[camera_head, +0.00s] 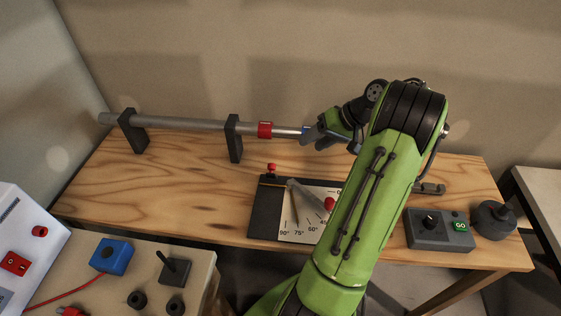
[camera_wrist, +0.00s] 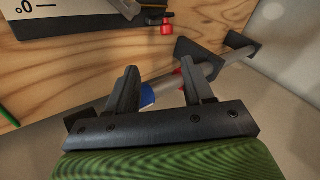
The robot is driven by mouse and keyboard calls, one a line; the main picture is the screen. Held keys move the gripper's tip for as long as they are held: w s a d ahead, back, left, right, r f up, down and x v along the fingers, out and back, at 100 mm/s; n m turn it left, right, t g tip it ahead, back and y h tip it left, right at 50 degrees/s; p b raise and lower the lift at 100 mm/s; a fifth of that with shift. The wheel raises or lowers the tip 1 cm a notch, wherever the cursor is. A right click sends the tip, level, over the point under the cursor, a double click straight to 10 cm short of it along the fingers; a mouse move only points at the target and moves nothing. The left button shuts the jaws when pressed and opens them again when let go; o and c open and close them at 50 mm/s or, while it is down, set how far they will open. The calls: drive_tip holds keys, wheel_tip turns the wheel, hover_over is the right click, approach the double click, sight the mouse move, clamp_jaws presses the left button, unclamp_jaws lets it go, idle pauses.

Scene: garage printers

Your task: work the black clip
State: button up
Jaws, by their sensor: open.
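No part stands out for certain as the black clip. A grey rod (camera_head: 182,124) with a red collar (camera_head: 264,130) rests across two black uprights (camera_head: 234,138). My gripper (camera_head: 309,132) is at the rod's right end by a blue band, which also shows in the wrist view (camera_wrist: 147,96). In the wrist view, my gripper (camera_wrist: 156,84) is open, its fingers either side of the rod near the blue band. A dark block (camera_wrist: 80,118) shows left of the fingers, partly hidden by my gripper. I cannot tell whether it is the clip.
An angle board (camera_head: 262,222) with a red knob (camera_head: 272,167) lies on the wooden table (camera_head: 190,190), partly behind my arm. A box with a green GO button (camera_head: 460,226) and a dark round object (camera_head: 493,220) stand right. A switch bench (camera_head: 200,270) is at front left.

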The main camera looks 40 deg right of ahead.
drive_tip(key=b, duration=0.5)
approach(272, 170)
drive_tip(key=shift+t, duration=0.3)
drive_tip(key=x, duration=0.5)
drive_tip(key=d+x, duration=0.1)
drive_tip(key=x, duration=0.2)
drive_tip(key=shift+w+f, duration=0.1)
drive_tip(key=shift+w, duration=0.4)
drive_tip(key=shift+c, duration=0.2)
clamp_jaws()
drive_tip(key=shift+d+p, duration=0.1)
drive_tip(key=shift+p, duration=0.6)
